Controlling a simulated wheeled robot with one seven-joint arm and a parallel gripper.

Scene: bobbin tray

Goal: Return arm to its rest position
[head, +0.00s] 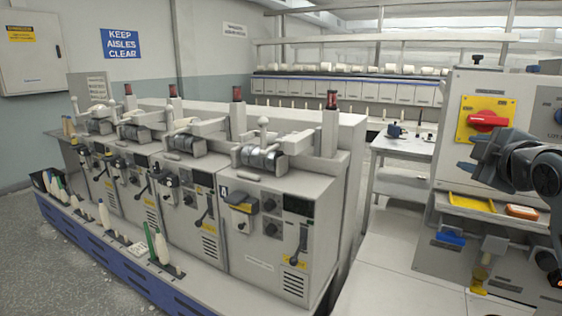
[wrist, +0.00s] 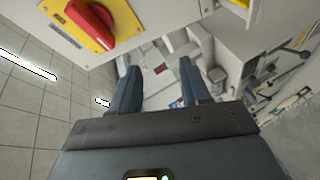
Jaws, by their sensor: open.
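My gripper (wrist: 158,85) shows in the wrist view with its two blue-grey fingers spread apart and nothing between them. In the head view my dark arm reaches in from the right edge, and its end (head: 484,158) is in front of the grey cabinet (head: 452,118), just below the red rotary switch (head: 482,121) on its yellow plate. The red switch also shows at the upper left of the wrist view (wrist: 90,22), apart from the fingers.
A yellow tray (head: 471,202) and an orange item (head: 521,212) sit on the cabinet's ledge below my arm. A row of grey winding machines (head: 280,235) stands on a blue base at left. A grey side table (head: 403,148) is behind. The pale surface (head: 385,270) in front looks clear.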

